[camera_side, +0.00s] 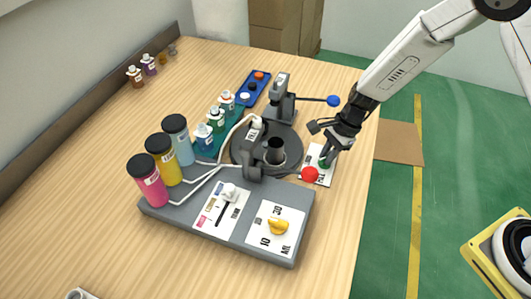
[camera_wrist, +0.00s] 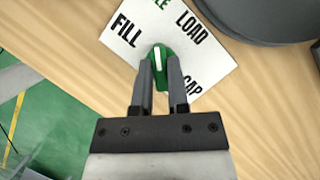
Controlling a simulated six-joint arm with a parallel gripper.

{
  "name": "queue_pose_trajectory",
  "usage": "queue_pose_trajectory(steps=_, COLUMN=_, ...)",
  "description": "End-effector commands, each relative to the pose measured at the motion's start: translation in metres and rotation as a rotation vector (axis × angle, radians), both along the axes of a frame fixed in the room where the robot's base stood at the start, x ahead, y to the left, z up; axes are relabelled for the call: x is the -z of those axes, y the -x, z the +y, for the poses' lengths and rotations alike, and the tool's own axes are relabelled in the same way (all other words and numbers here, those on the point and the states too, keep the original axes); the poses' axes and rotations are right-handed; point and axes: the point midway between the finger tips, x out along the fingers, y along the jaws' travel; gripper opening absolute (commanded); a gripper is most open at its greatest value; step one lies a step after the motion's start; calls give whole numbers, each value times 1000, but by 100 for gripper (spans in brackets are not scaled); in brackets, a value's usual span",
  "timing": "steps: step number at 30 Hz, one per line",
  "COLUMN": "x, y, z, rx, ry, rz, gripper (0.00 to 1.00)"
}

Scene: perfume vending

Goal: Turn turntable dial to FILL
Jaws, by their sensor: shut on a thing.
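The turntable dial is a green knob (camera_side: 324,163) on a white card (camera_side: 323,180) at the table's right edge in the side view. In the wrist view the green dial (camera_wrist: 159,52) has a white pointer line, and the white card (camera_wrist: 218,60) reads FILL at upper left, LOAD at upper right and CAP at lower right. Another label at the top is cut off, ending in LE. The white line points up the picture, between FILL and LOAD. My gripper (camera_wrist: 160,68) is shut on the dial, one finger on each side, hiding its lower part.
The grey turntable (camera_side: 236,152) with its upright press and blue-ended lever (camera_side: 333,101) stands left of my gripper. A red ball knob (camera_side: 310,174) sits close to the card. A grey console (camera_side: 180,213) with a white selector and yellow dial (camera_side: 278,227) is in front.

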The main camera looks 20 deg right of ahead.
Motion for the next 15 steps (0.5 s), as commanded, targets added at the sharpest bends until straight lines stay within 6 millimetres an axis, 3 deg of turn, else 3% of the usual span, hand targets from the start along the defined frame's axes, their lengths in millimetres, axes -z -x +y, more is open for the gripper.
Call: queue_pose_trajectory(steps=15, x=0, y=-2, z=0, rx=-482, ry=0, rz=0, gripper=0)
